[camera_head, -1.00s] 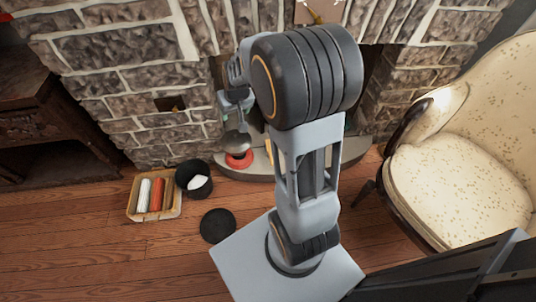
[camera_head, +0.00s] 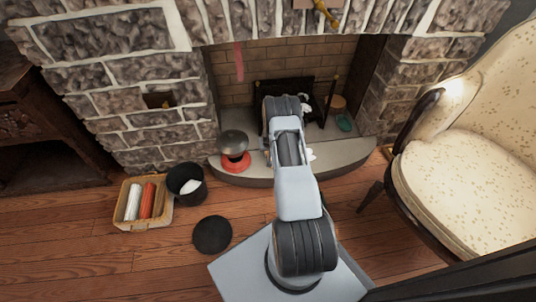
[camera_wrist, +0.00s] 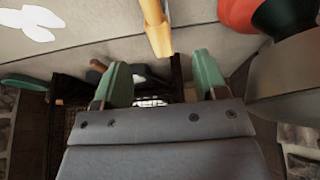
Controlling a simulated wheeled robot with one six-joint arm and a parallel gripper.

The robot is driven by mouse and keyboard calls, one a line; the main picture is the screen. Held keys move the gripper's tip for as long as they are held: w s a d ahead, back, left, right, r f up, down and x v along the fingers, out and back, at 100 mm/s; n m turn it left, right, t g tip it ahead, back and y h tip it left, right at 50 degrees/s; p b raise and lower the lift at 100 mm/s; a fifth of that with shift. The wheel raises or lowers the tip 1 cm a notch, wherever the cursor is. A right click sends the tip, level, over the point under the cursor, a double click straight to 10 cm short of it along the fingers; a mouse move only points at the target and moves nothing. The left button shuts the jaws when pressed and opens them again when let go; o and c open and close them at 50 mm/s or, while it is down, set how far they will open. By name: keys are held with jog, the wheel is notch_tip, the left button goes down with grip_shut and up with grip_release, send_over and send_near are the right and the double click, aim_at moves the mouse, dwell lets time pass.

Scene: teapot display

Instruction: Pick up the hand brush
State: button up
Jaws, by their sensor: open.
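In the wrist view a yellow, handle-like piece (camera_wrist: 157,28) lies on the pale hearth, running in from the top edge. It may be the hand brush; no bristles show, so I cannot tell. My gripper (camera_wrist: 160,60) is open, with its two green fingers apart. The yellow piece's near end appears between the fingertips in the picture, with no visible contact. In the head view my arm hides both the gripper and this piece.
A red trivet (camera_head: 236,166) and a dark metal dome (camera_head: 233,143) stand left on the stone hearth (camera_head: 345,156). A basket (camera_head: 127,216), black bucket (camera_head: 187,184) and black disc (camera_head: 212,235) are on the floor. An armchair (camera_head: 455,185) stands right. A grate (camera_wrist: 70,100) is in the fireplace.

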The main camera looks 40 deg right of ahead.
jog(key=b+x, duration=0.1)
jog(key=x, duration=0.4)
jog(key=shift+b, duration=0.35)
jog(key=shift+d+b+x, duration=0.15)
jog(key=shift+b+x, duration=0.8)
jog(key=shift+x, duration=0.45)
jog(key=shift+d+b+x, duration=0.1)
jog(key=shift+b+x, duration=0.85)
jog(key=shift+x, duration=0.45)
jog(key=shift+r, duration=0.1)
jog(key=shift+c, duration=0.3)
jog(key=c, duration=1)
jog(key=shift+r, duration=0.1)
